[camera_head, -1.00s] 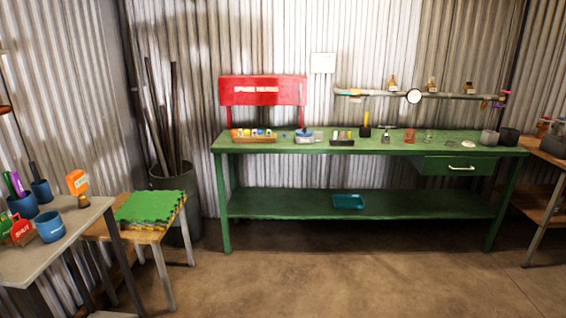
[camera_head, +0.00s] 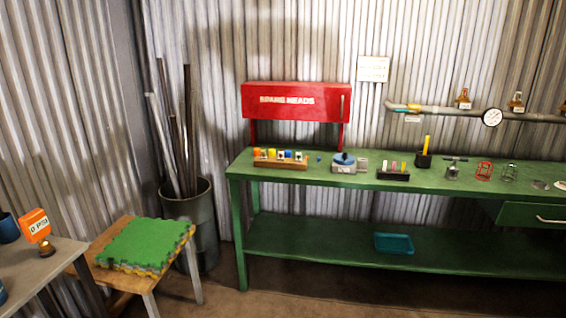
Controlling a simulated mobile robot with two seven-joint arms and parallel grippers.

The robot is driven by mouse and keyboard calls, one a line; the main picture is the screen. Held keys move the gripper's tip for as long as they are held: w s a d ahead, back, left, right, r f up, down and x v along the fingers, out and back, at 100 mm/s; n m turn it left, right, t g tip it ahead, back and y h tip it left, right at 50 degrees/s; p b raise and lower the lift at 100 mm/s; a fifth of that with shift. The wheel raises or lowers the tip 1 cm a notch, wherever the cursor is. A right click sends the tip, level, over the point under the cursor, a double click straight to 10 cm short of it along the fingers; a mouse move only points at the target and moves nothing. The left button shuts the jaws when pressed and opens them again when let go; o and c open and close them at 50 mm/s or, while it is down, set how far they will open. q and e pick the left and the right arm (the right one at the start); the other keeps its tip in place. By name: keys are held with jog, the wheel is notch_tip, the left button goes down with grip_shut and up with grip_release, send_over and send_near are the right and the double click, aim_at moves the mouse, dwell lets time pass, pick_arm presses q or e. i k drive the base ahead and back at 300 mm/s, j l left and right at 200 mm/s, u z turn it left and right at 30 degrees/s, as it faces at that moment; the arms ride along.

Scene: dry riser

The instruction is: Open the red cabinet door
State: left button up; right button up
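The red cabinet (camera_head: 280,103) is a wide box lettered "SPARE HEADS". It stands on red legs above the back left of the green workbench (camera_head: 420,181). Its front door looks shut. A slim vertical handle (camera_head: 342,107) shows near the door's right edge. Neither of my grippers is in the head view.
On the bench below the cabinet are a wooden rack of coloured pieces (camera_head: 280,163), a round blue-topped device (camera_head: 344,162) and a black holder (camera_head: 393,174). A bin of poles (camera_head: 190,215) stands left of the bench. A stool with green mats (camera_head: 145,244) is front left.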

aim_at(274, 100)
jog(key=i+l+u, duration=0.15)
jog(key=i+l, duration=0.5)
jog(key=l, duration=0.15)
